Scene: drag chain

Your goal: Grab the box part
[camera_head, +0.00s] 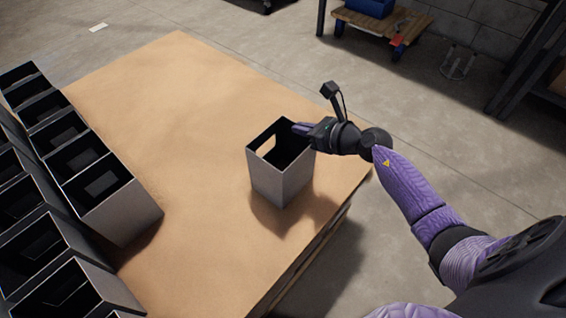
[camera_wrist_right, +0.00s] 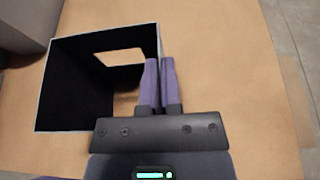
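The box part (camera_head: 283,178) is a grey open-topped box with a dark inside and a rectangular cutout in one wall. It is upright over the right part of the tan table, and I cannot tell whether its base touches the surface. My right gripper (camera_head: 300,129) is at its rim on the right side. In the right wrist view the two purple fingers (camera_wrist_right: 160,85) are close together, one on each side of the wall of the box (camera_wrist_right: 70,85), pinching it. My left gripper is not in view.
Several similar grey boxes (camera_head: 125,213) stand in rows along the left of the table (camera_head: 190,110). The table's middle is clear. Its right edge is close to the box. A wooden trolley (camera_head: 385,22) stands on the floor beyond.

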